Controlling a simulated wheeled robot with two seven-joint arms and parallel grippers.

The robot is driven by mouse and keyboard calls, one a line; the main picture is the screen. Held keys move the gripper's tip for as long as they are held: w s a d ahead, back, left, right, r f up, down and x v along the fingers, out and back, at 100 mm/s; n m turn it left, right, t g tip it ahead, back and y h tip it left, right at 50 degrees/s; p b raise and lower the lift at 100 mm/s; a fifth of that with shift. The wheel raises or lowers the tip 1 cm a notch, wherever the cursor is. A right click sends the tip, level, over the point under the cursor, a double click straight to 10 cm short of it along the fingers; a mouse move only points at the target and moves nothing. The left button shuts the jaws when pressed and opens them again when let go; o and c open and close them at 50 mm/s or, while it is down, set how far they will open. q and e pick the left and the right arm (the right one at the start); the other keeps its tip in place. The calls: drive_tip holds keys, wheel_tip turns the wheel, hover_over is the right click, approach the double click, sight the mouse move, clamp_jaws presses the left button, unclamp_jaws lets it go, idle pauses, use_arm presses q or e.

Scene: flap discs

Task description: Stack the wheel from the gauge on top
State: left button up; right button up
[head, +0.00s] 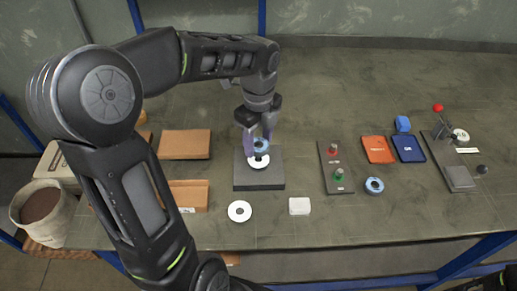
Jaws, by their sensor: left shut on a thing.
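My left gripper (259,142) reaches down over a dark square stand (270,179) near the middle of the table. It is shut on a blue-rimmed wheel (261,147). A white disc (258,162) with a dark centre sits on the stand, just below the held wheel. I cannot tell whether the two touch. A device with a red knob (438,108), perhaps the gauge, stands at the right with a white disc (461,135) beside its lever.
A blue-rimmed wheel (374,186), a white disc (239,211) and a white block (299,206) lie nearby. A plate with red and green knobs (339,175), orange tray (378,149) and blue tray (408,149) stand right. Brown boxes (184,144) are left.

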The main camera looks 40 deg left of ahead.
sight(259, 159)
use_arm(q)
drive_tip(key=shift+f, duration=1.85)
drive_tip(key=shift+f, duration=0.1)
drive_tip(key=o, duration=1.4)
wheel_tip(259, 159, up, 12)
drive_tip(key=shift+r, duration=0.15)
